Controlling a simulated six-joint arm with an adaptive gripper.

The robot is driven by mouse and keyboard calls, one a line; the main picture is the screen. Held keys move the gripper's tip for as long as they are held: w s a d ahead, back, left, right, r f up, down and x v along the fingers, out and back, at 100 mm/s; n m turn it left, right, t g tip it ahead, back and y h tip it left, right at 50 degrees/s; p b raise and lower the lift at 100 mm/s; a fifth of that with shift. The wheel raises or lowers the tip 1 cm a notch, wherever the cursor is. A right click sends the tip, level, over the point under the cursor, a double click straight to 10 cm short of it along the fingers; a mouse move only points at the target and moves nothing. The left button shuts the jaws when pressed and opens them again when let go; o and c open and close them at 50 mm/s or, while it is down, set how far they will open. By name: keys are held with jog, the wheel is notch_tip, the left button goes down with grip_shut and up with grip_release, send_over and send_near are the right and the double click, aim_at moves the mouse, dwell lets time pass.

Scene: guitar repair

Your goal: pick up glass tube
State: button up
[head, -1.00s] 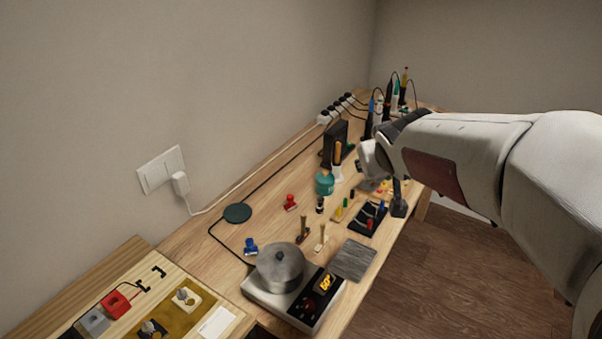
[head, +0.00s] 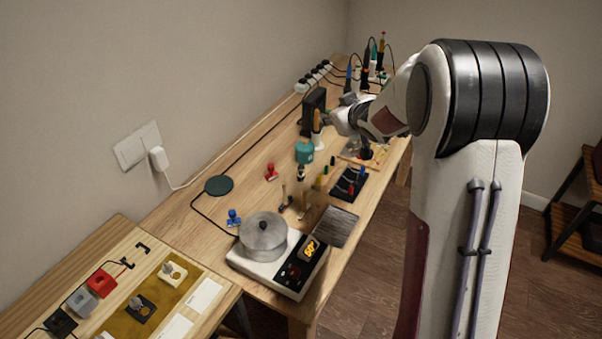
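I cannot make out a glass tube for certain in the head view. Several small upright items stand near the middle of the workbench (head: 262,210), too small to tell apart. My gripper (head: 366,152) is at the far right part of the bench, a dark shape low under my white wrist. My arm hides part of it, and its fingers are too small to read. I cannot see anything held in it.
A hotplate (head: 276,272) with a lidded metal pot (head: 263,237) stands at the near end. Behind it are a dark tray (head: 348,184), a grey plate (head: 335,227), a teal container (head: 304,151) and a red item (head: 271,172). A power strip (head: 314,77) runs along the wall.

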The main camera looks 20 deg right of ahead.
jog(key=w+f+n+y, duration=0.2)
jog(key=w+f+y, duration=0.15)
jog(key=f, duration=0.65)
jog(key=n+y, duration=0.1)
jog(key=y, duration=0.2)
send_near(304, 169)
jog(key=w, duration=0.4)
jog(key=shift+a+r, duration=0.15)
jog(key=shift+a, duration=0.2)
jog(key=shift+s+a+f+g+y, duration=0.25)
jog(key=shift+f+g+y, duration=0.05)
jog(key=shift+f+y, duration=0.3)
jog(key=shift+x, duration=1.3)
jog(key=shift+w+f, duration=0.1)
jog(key=shift+f, duration=0.05)
jog(key=shift+x, duration=2.45)
jog(key=shift+f, duration=0.15)
jog(key=c, duration=0.9)
